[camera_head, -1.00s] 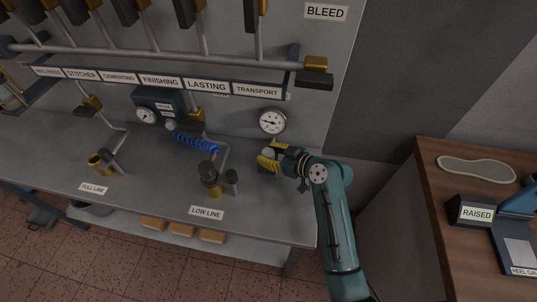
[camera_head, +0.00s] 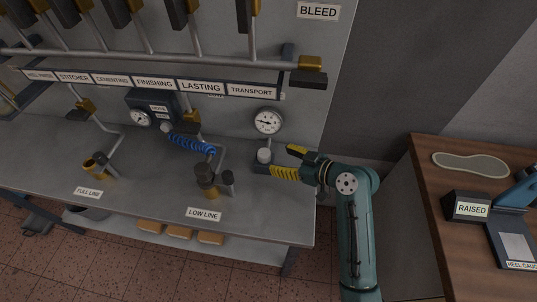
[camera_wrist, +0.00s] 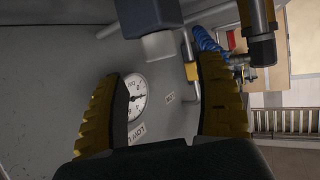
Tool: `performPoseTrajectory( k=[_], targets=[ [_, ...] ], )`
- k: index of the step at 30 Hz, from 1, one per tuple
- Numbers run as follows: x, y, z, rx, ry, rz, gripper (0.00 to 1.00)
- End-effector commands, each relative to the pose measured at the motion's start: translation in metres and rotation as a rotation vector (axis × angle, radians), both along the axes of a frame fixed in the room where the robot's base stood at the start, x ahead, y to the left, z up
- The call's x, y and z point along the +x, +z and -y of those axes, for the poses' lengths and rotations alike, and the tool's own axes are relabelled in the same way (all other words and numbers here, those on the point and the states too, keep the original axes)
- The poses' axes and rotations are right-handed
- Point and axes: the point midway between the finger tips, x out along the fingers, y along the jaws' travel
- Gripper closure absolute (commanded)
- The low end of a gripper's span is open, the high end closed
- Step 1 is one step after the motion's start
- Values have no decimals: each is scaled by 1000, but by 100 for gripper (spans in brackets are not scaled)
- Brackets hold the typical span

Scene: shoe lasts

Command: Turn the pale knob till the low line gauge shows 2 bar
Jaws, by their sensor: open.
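The pale knob (camera_head: 264,155) stands on a dark block (camera_head: 262,168) at the right of the bench, below the round low line gauge (camera_head: 267,122). My gripper (camera_head: 281,160) is open and empty just right of the knob, with its yellow fingers pointing left. The wrist view shows the knob (camera_wrist: 159,46) ahead of the fingers and apart from them. The gauge (camera_wrist: 137,97) shows between the fingers there, partly hidden by the left finger. Its needle shows, but its numbers are too small to read surely.
A blue coiled hose (camera_head: 192,144) and dark-topped fittings (camera_head: 206,182) stand left of the knob. A second gauge (camera_head: 140,118) is on a dark box. Pipes and valve handles hang above. A wooden table (camera_head: 425,190) stands at the right.

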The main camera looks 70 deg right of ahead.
Motion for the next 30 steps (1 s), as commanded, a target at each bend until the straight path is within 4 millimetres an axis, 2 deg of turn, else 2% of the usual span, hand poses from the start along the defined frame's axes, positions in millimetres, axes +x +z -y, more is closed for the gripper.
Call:
performPoseTrajectory(
  k=[1,3,9,28,30],
  targets=[
    [-13,5,-2,-1,-5,1,29],
    [-25,10,-5,-1,-4,0,29],
    [-42,17,-11,1,0,-1,29],
    [-41,18,-12,1,3,-1,29],
    [-22,20,-25,-2,50,0,29]
  ],
)
